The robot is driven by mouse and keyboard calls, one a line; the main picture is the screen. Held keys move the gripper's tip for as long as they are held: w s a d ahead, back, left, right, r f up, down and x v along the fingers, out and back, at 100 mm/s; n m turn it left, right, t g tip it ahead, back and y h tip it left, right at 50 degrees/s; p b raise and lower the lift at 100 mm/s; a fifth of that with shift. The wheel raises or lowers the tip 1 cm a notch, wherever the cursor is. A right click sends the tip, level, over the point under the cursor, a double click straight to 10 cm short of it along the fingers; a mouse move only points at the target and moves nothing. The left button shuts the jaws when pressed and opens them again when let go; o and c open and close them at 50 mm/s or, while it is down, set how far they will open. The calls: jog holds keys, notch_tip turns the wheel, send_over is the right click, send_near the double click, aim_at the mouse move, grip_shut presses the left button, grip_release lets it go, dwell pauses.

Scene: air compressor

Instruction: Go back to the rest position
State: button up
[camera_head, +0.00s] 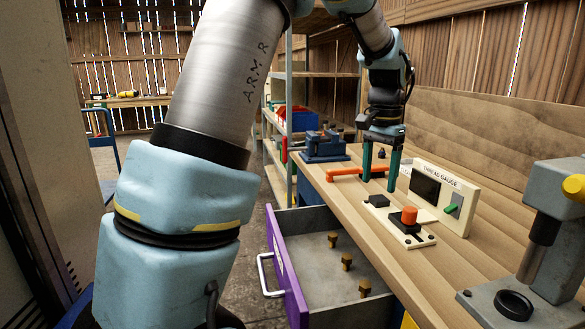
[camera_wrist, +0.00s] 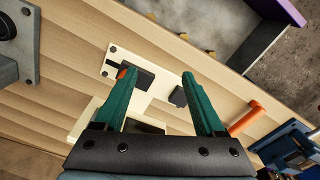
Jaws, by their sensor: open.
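My gripper (camera_head: 380,183) is open and points down above the wooden workbench, with nothing between its green fingers. In the wrist view its two fingers (camera_wrist: 165,100) are spread apart over the bench. The cream thread gauge (camera_head: 463,211) stands on the bench to the right of the gripper. Its base plate (camera_head: 414,240) carries an orange knob (camera_head: 409,216) and a black block (camera_head: 378,200), close in front of the fingers. In the wrist view the left finger partly hides the orange part.
A purple-fronted drawer (camera_head: 287,262) stands open beside the bench, with several brass bolts inside. An orange handle (camera_head: 343,174) and a blue vise-like device (camera_head: 323,146) lie behind the gripper. A grey press (camera_head: 555,240) stands at the right. Bare bench (camera_head: 470,270) lies between gauge and press.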

jog(key=s+a+f+n, duration=0.3)
jog(key=a, duration=0.6)
jog(key=s+a+f+n+t, duration=0.1)
jog(key=s+a+f+n, duration=0.2)
jog(key=a, duration=0.7)
jog(key=s+a+f+n, duration=0.3)
jog(key=a+f+n, duration=0.1)
jog(key=a, duration=0.6)
jog(key=shift+s, duration=0.4)
